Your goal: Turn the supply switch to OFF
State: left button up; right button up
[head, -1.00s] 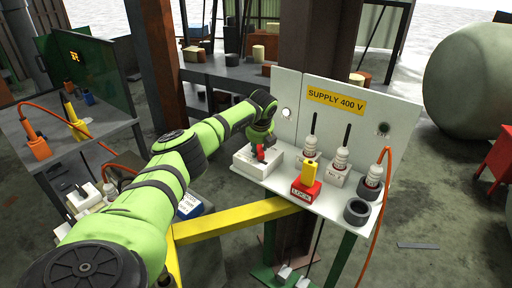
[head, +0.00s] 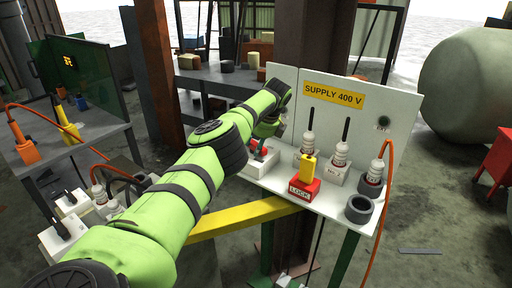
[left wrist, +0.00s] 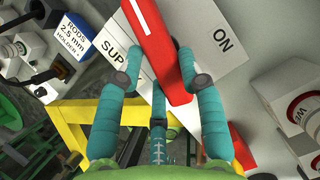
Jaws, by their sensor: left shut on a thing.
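The supply switch is a white box (head: 247,166) with a red handle (head: 262,151), at the left end of the white shelf. In the left wrist view the red handle (left wrist: 163,50) has a white stripe. It lies between the label letters "SUP" and the word "ON" (left wrist: 222,40). My left gripper (left wrist: 158,62) is shut on the handle, with one finger on each side. In the head view my left gripper (head: 268,132) is over the box and hides much of the switch. The OFF mark cannot be made out. My right gripper is out of view.
A red LOCK block (head: 305,189) with a yellow top stands right of the switch. Grey-white plugs (head: 341,153) and a dark ring (head: 359,208) share the shelf. The SUPPLY 400 V panel (head: 390,112) rises behind. A yellow bar (head: 243,215) runs below the shelf.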

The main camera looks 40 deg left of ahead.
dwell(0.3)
pick_arm(q)
jog(key=o, duration=1.2)
jog(key=shift+c, duration=0.2)
jog(key=shift+r, duration=0.1)
jog(key=v, duration=1.1)
jog(key=shift+d+r, duration=0.15)
jog(key=shift+r, duration=0.25)
